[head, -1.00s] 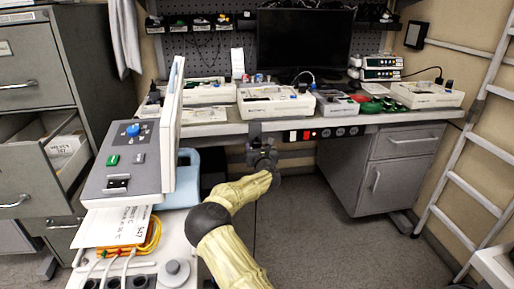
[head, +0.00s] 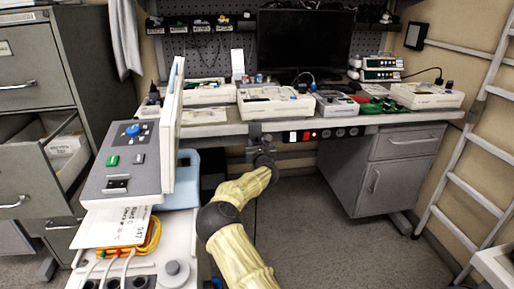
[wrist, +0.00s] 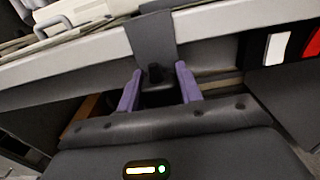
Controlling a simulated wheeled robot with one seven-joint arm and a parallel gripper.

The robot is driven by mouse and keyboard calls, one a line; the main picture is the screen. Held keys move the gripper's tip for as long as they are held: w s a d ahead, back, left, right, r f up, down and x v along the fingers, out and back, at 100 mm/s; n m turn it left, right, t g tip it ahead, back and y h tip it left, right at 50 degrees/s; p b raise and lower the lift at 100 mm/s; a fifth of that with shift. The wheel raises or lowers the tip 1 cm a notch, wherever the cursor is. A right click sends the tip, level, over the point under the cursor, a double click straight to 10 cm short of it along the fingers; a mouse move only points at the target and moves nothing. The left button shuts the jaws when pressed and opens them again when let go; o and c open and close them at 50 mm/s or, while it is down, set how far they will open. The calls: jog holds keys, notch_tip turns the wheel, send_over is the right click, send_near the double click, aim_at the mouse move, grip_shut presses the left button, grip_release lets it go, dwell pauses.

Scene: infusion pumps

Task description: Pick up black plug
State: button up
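A small black plug (wrist: 155,73) shows in the wrist view, upright between the two purple fingers of my gripper (wrist: 158,84). The fingers stand apart, with a gap visible on each side of the plug's narrow top. A wider dark part lies below it, and I cannot tell whether the fingers touch that. A dark grey bracket (wrist: 152,42) hangs from the bench edge right behind the plug. In the head view my gripper (head: 260,152) is small and dark, just below the bench front; the plug cannot be made out there.
The workbench edge (wrist: 80,53) runs above my gripper. A white socket (wrist: 277,48) and a red one sit to the right under it. Infusion pumps (head: 270,103) stand on the bench. A grey pump unit (head: 125,165) on a cart is at left. The floor (head: 340,245) at right is open.

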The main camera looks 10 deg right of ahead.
aim_at(257, 139)
jog(key=c, duration=0.6)
jog(key=shift+r, duration=0.1)
notch_tip(257, 139, up, 10)
jog(key=shift+f+p, duration=0.15)
jog(key=shift+p, duration=0.8)
jog(key=shift+a, duration=0.1)
jog(key=shift+r+p, duration=1.3)
jog(key=shift+r, duration=1.3)
